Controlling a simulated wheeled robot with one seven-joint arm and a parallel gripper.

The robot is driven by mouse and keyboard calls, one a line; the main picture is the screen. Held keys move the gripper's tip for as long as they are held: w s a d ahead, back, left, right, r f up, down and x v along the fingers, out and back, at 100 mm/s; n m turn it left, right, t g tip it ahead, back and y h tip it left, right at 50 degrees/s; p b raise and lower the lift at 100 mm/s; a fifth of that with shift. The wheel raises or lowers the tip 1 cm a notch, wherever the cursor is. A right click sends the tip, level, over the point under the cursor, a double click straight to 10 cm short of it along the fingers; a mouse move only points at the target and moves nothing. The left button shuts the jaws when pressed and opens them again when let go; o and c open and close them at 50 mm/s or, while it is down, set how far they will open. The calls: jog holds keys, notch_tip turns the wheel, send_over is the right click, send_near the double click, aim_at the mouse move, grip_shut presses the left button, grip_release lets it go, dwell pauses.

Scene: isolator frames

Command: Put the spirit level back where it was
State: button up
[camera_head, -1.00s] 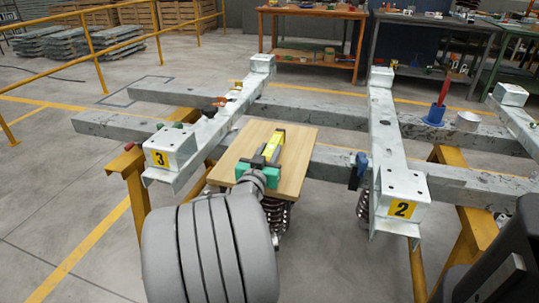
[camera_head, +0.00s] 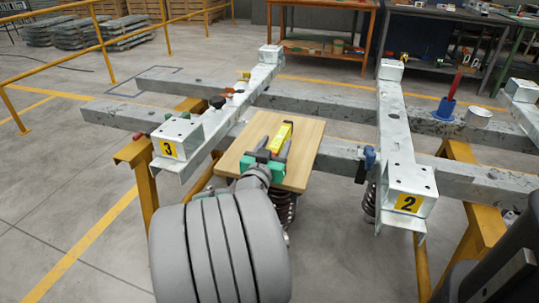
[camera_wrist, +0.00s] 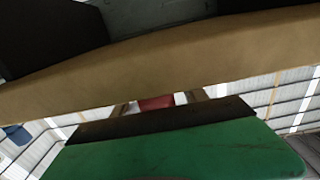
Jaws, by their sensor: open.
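The spirit level (camera_head: 281,137) is yellow and lies on a light wooden board (camera_head: 305,160). The board rests across the grey steel frame. My gripper (camera_head: 276,148) is low over the board at the level's near end. Its dark fingers stand apart, one on each side of the level, and green parts show at their base. My wrist hides the near part of the level. I cannot tell whether a finger touches it. In the wrist view a tan edge (camera_wrist: 150,68), probably the board's, crosses the picture above a green surface, and the level cannot be made out.
The steel frame carries posts marked 3 (camera_head: 168,149) and 2 (camera_head: 408,203). A blue clamp (camera_head: 368,160) sits right of the board. A blue holder with a red-handled tool (camera_head: 446,106) and a metal cup (camera_head: 479,116) stand further right. Yellow trestles (camera_head: 148,190) hold the frame.

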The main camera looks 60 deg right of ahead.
jog(key=a, duration=0.3)
jog(key=s+a, duration=0.1)
jog(key=a, duration=0.5)
jog(key=shift+s+a, duration=0.15)
jog(key=shift+a, duration=0.2)
jog(key=shift+s+a, duration=0.2)
jog(key=shift+a, duration=0.2)
jog(key=w+a+r+n+t+y+p, duration=0.2)
jog(key=w+a+r+n+y+p, duration=0.35)
jog(key=w+a+y+p, duration=0.85)
jog(key=a+r+n+y+p, duration=0.1)
jog(key=a+r+n+p, duration=0.2)
jog(key=a, duration=0.4)
jog(key=s+a+r+n+y+p, duration=0.1)
jog(key=a+r+n+p, duration=0.2)
jog(key=a+r+p, duration=0.2)
jog(key=a+r+n+g+y+p, duration=0.1)
jog(key=a+r+n+p, duration=0.3)
jog(key=a, duration=0.6)
jog(key=p, duration=0.2)
jog(key=shift+s+r+p, duration=0.25)
jog(key=shift+s+p, duration=0.1)
jog(key=shift+p, duration=0.05)
